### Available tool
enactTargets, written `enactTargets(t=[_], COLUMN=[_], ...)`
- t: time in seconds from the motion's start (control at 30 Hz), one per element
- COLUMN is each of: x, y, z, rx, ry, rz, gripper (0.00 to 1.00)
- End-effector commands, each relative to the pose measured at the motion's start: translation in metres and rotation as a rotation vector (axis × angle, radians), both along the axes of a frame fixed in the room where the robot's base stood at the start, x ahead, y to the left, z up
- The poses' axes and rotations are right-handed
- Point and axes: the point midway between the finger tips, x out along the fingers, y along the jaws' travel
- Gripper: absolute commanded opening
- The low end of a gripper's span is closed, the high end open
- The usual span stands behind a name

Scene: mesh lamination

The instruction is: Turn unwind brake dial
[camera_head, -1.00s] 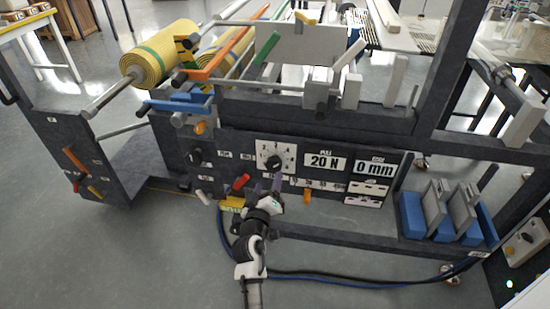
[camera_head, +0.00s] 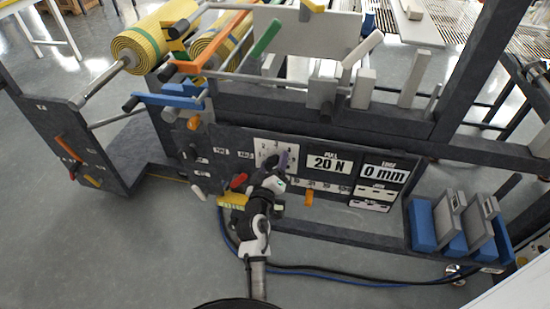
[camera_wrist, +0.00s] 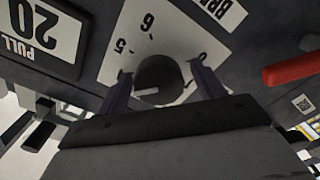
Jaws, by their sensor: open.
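The brake dial is a round black knob (camera_wrist: 160,80) with a light pointer line, on a white numbered plate (camera_wrist: 122,45). My gripper (camera_wrist: 165,85) is open, with one purple finger on each side of the knob. I cannot tell whether the fingers touch it. In the head view the numbered plate (camera_head: 268,150) is on the dark panel, and my gripper (camera_head: 280,162) is in front of it, hiding the knob.
Right of the plate are a "PULL 20 N" display (camera_head: 329,163) and a "0 mm" display (camera_head: 386,172). A red handle (camera_head: 239,181) is left below, and also in the wrist view (camera_wrist: 292,68). An orange handle (camera_head: 309,198) is right below. Yellow rolls (camera_head: 145,48) sit above left.

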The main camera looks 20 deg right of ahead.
Motion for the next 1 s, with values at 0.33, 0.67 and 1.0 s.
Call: enactTargets(t=[0.33,0.67,1.0], x=[-0.0004,-0.0003,-0.0002], y=[0.0002,0.0001,-0.0001], z=[-0.0001,-0.0001,-0.0028], rx=[0.000,0.000,0.069], ry=[0.000,0.000,-0.048], rz=[0.000,0.000,0.000], gripper=[0.61,0.23,0.23])
